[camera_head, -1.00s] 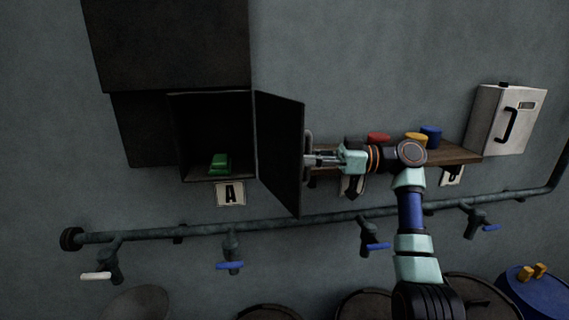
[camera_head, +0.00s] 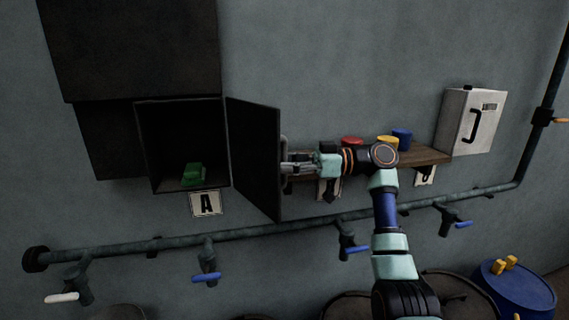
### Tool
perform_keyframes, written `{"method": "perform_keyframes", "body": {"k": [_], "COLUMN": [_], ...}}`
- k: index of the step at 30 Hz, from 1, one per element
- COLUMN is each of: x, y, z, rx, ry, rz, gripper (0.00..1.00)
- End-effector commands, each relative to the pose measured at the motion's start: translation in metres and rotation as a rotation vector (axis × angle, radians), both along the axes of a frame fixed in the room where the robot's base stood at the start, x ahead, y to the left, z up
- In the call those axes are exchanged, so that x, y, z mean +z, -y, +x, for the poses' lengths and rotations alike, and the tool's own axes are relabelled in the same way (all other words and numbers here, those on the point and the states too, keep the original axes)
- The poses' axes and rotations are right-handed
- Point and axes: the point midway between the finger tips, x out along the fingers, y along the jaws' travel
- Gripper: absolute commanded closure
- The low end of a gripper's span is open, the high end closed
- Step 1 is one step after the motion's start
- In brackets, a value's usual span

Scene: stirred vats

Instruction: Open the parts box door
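The dark parts box (camera_head: 180,130) on the wall at left stands open, and a green object (camera_head: 194,175) lies inside on its floor. Its dark door (camera_head: 253,158), hinged on the right side, stands swung well out from the opening. A grey bar handle (camera_head: 284,155) is on the door's outer face, partly hidden by the door edge. My gripper (camera_head: 291,167) reaches in from the right with its fingers at the handle. The fingers are too small and dark to tell whether they are closed on it.
A wooden shelf (camera_head: 428,157) behind my arm holds a red (camera_head: 352,141), a yellow (camera_head: 387,142) and a blue container (camera_head: 402,137). A white cabinet (camera_head: 468,122) hangs at right. A pipe (camera_head: 290,227) with several valves runs below.

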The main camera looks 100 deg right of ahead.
Motion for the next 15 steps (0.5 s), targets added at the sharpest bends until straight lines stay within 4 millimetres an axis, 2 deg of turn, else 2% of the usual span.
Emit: {"method": "perform_keyframes", "body": {"k": [5, 8, 11, 15], "x": [0.001, 0.001, 0.0, 0.001], "y": [0.0, 0.0, 0.0, 0.0], "z": [-0.001, -0.009, -0.029, -0.065], "rx": [0.0, -0.002, -0.004, -0.005], "ry": [0.0, 0.001, 0.0, 0.001], "rz": [-0.001, -0.001, 0.001, 0.001], "gripper": [0.59, 0.59, 0.59, 0.59]}}
